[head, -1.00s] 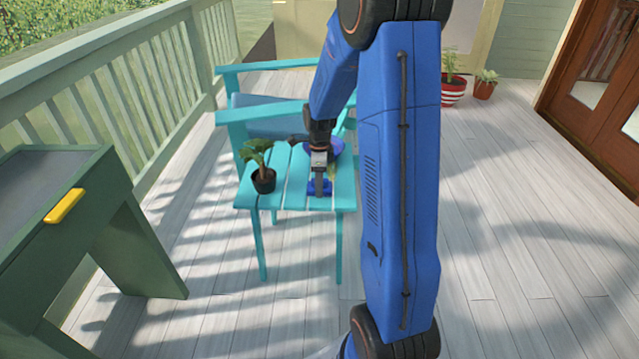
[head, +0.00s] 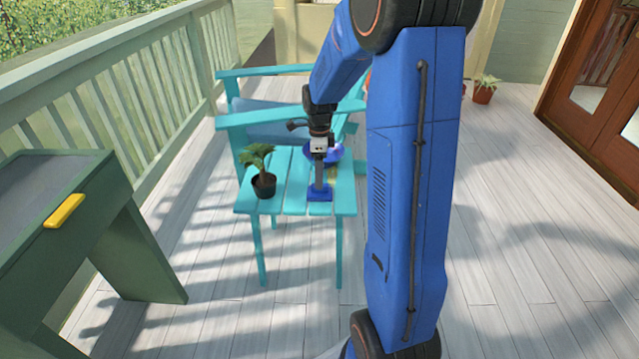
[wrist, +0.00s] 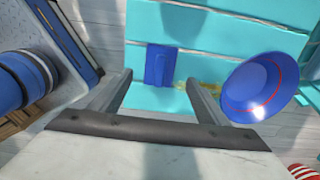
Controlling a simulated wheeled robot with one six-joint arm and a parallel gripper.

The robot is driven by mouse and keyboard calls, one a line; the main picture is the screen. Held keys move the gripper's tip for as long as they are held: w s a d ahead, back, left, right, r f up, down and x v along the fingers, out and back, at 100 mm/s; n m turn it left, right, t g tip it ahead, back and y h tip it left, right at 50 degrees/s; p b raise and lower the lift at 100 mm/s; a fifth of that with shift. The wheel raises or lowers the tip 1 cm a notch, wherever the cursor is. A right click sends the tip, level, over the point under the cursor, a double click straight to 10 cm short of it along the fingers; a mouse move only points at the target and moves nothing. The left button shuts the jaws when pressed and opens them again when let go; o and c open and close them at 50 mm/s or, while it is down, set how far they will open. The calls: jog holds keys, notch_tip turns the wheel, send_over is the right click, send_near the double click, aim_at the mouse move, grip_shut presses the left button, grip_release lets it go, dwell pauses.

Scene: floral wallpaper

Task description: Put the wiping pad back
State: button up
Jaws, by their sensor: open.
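The wiping pad (head: 319,195) is a small blue block lying flat on the turquoise slatted table (head: 294,191), near its front edge. In the wrist view the pad (wrist: 161,65) shows between and beyond my two fingers. My gripper (head: 320,184) is over the pad, pointing down. In the wrist view my gripper (wrist: 158,77) is open with nothing between its fingers. Whether the fingertips still flank the pad's handle is hard to tell. A yellowish smear (wrist: 190,84) lies on the slats between the pad and a blue bowl (wrist: 255,90).
A potted plant (head: 263,183) stands at the table's left. The blue bowl (head: 330,153) is behind my gripper. A turquoise chair (head: 232,120) stands behind the table. A green cabinet with a yellow handle (head: 64,211) is at the left. Open deck floor lies in front.

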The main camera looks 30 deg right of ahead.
jog(key=s+a+r+n+t, duration=0.1)
jog(key=s+a+r+n, duration=0.2)
jog(key=r, duration=0.3)
jog(key=s+a+r+n, duration=0.3)
jog(key=s+r, duration=0.1)
jog(key=r, duration=0.1)
jog(key=s+a+r+n+t, duration=0.2)
jog(key=s+a+n, duration=0.3)
jog(key=s+n, duration=0.4)
jog(key=s+a+r+n+t, duration=0.1)
jog(key=s+a+r+n, duration=0.1)
jog(key=s+a+n, duration=0.3)
jog(key=shift+s+n+t, duration=0.4)
jog(key=shift+s+n, duration=2)
jog(key=shift+s, duration=2.2)
